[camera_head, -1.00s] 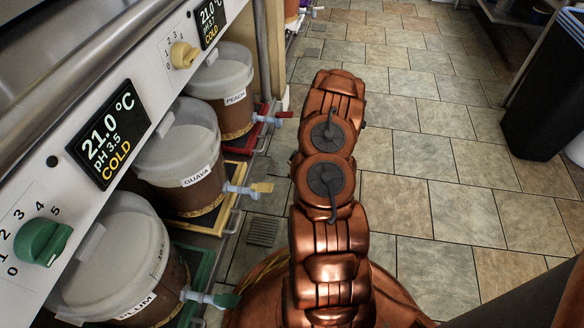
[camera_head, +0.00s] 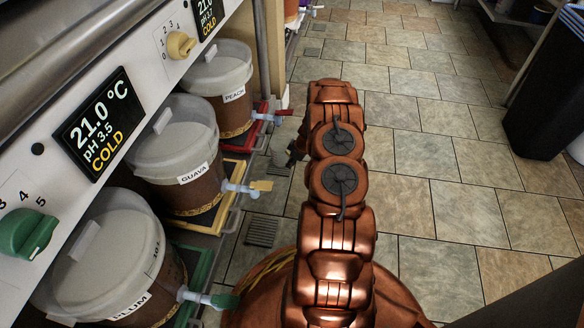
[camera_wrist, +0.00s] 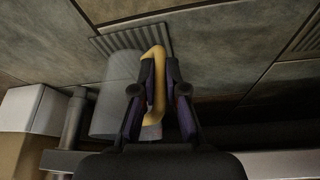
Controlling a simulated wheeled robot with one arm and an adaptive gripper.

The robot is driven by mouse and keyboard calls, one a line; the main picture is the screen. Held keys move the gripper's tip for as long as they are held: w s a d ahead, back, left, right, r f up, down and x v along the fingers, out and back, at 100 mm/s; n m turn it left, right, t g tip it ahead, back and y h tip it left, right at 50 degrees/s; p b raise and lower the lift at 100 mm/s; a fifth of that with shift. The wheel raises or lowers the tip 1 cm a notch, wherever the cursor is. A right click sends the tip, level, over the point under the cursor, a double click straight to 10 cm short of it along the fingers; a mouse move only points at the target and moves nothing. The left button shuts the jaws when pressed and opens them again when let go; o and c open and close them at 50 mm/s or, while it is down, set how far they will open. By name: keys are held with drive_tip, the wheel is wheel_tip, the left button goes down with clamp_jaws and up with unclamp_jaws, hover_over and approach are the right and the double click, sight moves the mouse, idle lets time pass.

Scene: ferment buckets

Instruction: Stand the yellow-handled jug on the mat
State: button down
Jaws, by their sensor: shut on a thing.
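The yellow-handled jug is a pale grey cylinder (camera_wrist: 113,105) with a yellow handle (camera_wrist: 158,60) in the wrist view. My gripper (camera_wrist: 155,90) is shut on the handle, one dark finger on each side. In the head view a small pale part of the jug (camera_head: 280,158) shows beside my dark gripper (camera_head: 296,150), left of my arm. It is in front of the peach and guava buckets' taps. The jug's contents and base are hidden. I cannot pick out a mat with certainty in either view.
Peach (camera_head: 216,88), guava (camera_head: 176,152) and plum (camera_head: 112,258) buckets stand along the left, their taps pointing right. A ribbed floor grate (camera_head: 262,231) lies below them; a similar grate (camera_wrist: 130,38) shows in the wrist view. A black bin (camera_head: 548,100) stands right. The tiled floor between is open.

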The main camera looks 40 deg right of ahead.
drive_tip(key=shift+f, duration=1)
drive_tip(key=shift+f, duration=0.1)
drive_tip(key=c, duration=1.2)
unclamp_jaws()
drive_tip(key=p+v, duration=0.4)
drive_tip(key=v, duration=0.8)
drive_tip(key=shift+s, duration=0.1)
